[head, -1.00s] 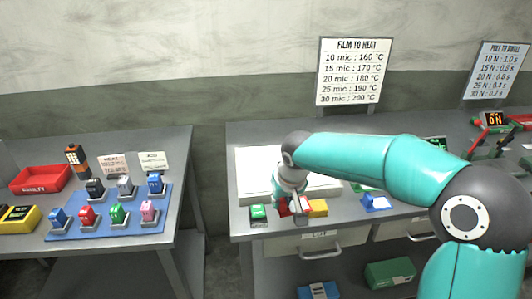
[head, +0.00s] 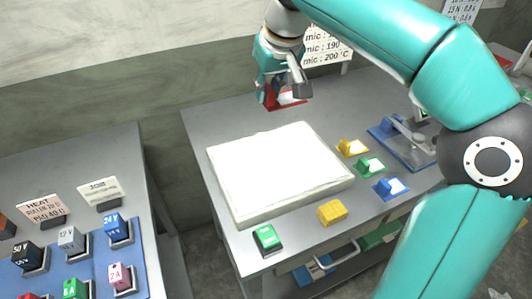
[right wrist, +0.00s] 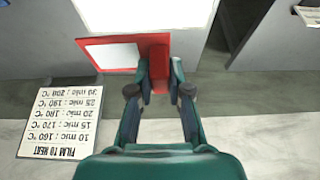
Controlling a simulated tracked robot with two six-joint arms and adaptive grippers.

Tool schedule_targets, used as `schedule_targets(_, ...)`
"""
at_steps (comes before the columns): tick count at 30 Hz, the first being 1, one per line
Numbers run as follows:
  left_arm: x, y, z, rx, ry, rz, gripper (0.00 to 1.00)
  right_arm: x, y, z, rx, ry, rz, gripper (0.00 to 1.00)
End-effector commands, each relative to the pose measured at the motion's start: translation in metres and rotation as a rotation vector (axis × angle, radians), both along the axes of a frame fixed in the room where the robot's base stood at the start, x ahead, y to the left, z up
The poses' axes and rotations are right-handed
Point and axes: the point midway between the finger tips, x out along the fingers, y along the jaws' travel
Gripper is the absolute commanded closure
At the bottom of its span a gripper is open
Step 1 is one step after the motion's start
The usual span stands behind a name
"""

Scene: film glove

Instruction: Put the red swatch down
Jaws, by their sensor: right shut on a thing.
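My right gripper (head: 284,96) is shut on the red swatch (head: 293,98), near the back of the bench in the head view. The swatch has a red frame, a white middle and an upright red tab. In the right wrist view the swatch (right wrist: 84,46) extends left from the fingertips (right wrist: 160,75), which pinch its tab. It appears held above the surface; the exact gap is hard to tell. Yellow (head: 352,148), green (head: 369,167) and blue (head: 391,189) swatches lie in a slanting row right of the white panel. My left gripper is not in view.
The white panel (head: 345,184) fills the middle of the grey bench (head: 207,129). A yellow block (head: 332,212) and green block (head: 267,238) sit at the front edge. A blue-based lever device (head: 408,142) stands right. The bench's back left is clear.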

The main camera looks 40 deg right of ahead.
Motion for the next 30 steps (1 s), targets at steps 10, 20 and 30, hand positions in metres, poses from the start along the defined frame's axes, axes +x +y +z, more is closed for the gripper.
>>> schedule_targets(10,-0.001,0.000,-0.017,0.000,0.001,0.000,0.60,-0.006,-0.005,-0.078,-0.001,0.005,-0.013,1.00)
schedule_targets(20,0.000,0.000,-0.023,0.000,0.000,0.000,0.60,-0.006,-0.006,-0.146,-0.001,0.002,-0.016,1.00)
schedule_targets(30,0.000,0.000,-0.026,0.000,0.000,0.000,0.60,-0.007,-0.007,-0.180,0.000,0.004,-0.017,1.00)
